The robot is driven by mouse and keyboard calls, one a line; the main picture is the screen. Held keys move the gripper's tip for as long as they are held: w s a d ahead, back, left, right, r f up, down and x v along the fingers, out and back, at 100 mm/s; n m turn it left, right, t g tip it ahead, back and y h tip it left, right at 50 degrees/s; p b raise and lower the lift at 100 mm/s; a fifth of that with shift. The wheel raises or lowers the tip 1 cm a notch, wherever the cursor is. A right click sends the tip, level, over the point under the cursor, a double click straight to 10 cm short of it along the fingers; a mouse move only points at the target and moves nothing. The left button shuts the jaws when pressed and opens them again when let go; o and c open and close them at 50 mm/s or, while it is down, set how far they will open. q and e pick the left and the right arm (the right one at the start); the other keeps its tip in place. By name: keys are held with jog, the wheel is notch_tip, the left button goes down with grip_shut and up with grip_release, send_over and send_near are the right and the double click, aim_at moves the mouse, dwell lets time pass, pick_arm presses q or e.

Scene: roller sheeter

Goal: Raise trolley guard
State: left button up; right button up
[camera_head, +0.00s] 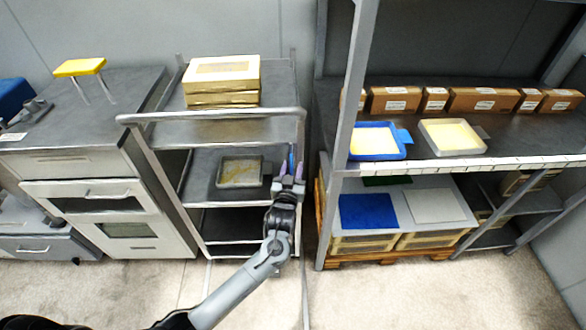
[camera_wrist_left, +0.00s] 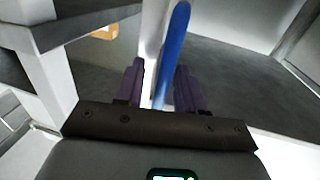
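The trolley (camera_head: 187,190) is a grey metal rack with several shelves. A grey tubular bar (camera_head: 210,115) runs across its front near the top shelf; I cannot tell for certain whether this is the guard. A slim blue handle (camera_head: 291,160) stands near the trolley's right front post. In the left wrist view the blue handle (camera_wrist_left: 174,55) rises between the purple fingertips, beside a white post (camera_wrist_left: 152,35). My left gripper (camera_head: 289,175) is open around the handle, with a gap visible on the handle's left side. My right gripper is out of view.
Yellow-topped boxes (camera_head: 221,80) sit on the trolley's top shelf and a tray (camera_head: 240,172) on a lower one. A shelving rack (camera_head: 341,140) with trays and cartons stands close on the right. A drawer cabinet (camera_head: 75,165) stands left. Floor in front is clear.

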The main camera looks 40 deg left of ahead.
pick_arm(q)
jog(key=p+v, duration=0.2)
jog(key=v, duration=0.8)
jog(key=shift+s+d, duration=0.2)
jog(key=shift+d, duration=0.05)
jog(key=s+f+m+h+p, duration=0.1)
jog(key=s+f, duration=0.3)
jog(key=s, duration=0.2)
jog(key=s+d+m+g+h, duration=0.4)
jog(key=s+d+g, duration=0.2)
jog(key=s, duration=0.4)
jog(key=s+d+m+g+h, duration=0.35)
jog(key=s+d+g, duration=0.2)
jog(key=s, duration=0.35)
notch_tip(320, 180, up, 38)
jog(key=s+p, duration=0.1)
jog(key=p, duration=3.8)
jog(key=shift+h, duration=0.35)
